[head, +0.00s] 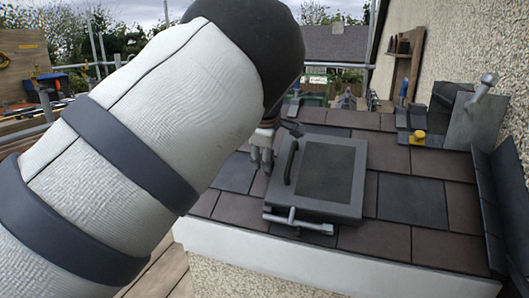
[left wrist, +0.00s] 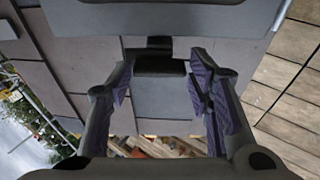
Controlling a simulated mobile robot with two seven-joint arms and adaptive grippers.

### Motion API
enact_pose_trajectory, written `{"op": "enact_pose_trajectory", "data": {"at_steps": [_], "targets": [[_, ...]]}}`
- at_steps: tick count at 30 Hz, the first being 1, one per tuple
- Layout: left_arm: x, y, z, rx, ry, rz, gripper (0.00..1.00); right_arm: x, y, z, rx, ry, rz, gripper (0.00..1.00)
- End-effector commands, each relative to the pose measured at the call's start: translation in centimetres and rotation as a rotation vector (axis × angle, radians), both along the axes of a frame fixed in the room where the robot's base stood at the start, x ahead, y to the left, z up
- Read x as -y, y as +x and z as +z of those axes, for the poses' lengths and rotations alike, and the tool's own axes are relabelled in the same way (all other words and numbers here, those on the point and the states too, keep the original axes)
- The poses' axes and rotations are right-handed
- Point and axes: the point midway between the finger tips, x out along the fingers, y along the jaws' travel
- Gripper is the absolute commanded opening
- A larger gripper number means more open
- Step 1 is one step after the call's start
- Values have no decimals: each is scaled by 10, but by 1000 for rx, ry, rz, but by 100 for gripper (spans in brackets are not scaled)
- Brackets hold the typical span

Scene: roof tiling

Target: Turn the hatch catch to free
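The grey roof hatch (head: 343,194) lies shut among the roof tiles, with a dark bar handle (head: 291,163) on its left part. A grey T-shaped metal fitting (head: 300,223) sits at its front edge; I cannot tell whether it is the catch. My left gripper (head: 262,158) is just left of the hatch, partly hidden by my arm. In the left wrist view its fingers (left wrist: 163,88) are open and point toward the hatch edge (left wrist: 215,18). A small dark block (left wrist: 160,67) by that edge shows between them; no contact is clear. My right gripper is not in view.
A yellow knob (head: 418,137) and a grey sheet with a hammer-like tool (head: 483,92) lie on the right of the roof, near the rough wall (head: 495,40). Dark ridge pieces (head: 503,195) edge the right. Wooden decking (left wrist: 290,85) lies beside the roof.

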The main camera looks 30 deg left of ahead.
Motion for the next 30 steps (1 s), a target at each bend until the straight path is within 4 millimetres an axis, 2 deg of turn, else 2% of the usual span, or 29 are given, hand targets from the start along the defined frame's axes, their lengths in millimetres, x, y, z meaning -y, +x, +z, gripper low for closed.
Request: {"op": "enact_pose_trajectory", "data": {"at_steps": [11,14,22,26,30], "targets": [[1,-1,4,1,3,-2,62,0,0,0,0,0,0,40],[6,-9,18,2,3,-2,62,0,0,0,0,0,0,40],[29,-44,76,3,3,-2,62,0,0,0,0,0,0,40],[35,-55,92,1,2,-1,62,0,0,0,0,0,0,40],[38,-59,98,-1,2,-1,62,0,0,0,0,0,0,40]]}}
